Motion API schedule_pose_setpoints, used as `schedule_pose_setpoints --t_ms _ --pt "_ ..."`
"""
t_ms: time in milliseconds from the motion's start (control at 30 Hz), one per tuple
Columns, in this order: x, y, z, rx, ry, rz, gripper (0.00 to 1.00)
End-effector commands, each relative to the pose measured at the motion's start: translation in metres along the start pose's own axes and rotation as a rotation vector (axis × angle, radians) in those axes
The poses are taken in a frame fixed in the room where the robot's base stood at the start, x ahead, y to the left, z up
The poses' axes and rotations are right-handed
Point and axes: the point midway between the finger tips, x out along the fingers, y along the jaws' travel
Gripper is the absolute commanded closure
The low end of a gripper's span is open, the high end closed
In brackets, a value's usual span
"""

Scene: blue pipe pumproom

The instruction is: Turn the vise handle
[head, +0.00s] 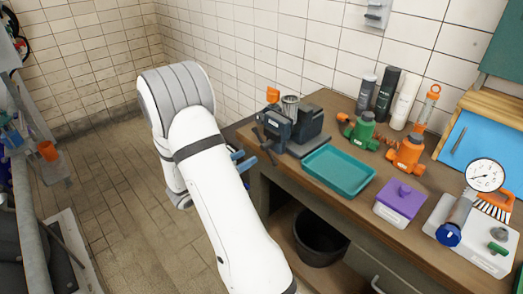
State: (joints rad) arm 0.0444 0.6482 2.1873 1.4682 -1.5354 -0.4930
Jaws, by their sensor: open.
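The vise (289,128) is dark blue-grey and is mounted at the left end of the wooden workbench. Its handle (264,146) is a dark bar on the near left face, slanting down to the right past the bench edge. My gripper (243,161) shows only as two blue fingertips past the right side of my white arm. It is open, just left of and below the vise handle, apart from it as far as I can tell. The rest of the gripper is hidden behind my arm.
The workbench (335,191) holds a teal tray (338,171), a purple-lidded box (400,201), green (361,130) and orange (407,152) fittings, bottles (385,94) and a gauge (485,175). A black bucket (318,240) stands under it. The tiled floor at left is clear.

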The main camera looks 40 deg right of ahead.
Motion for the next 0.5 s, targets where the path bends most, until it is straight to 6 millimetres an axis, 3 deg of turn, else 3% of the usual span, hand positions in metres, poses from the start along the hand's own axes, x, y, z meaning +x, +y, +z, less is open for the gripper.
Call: schedule_pose_setpoints --t_ms 500 --pt "0.07 0.001 -0.001 -0.002 0.002 0.004 0.53"
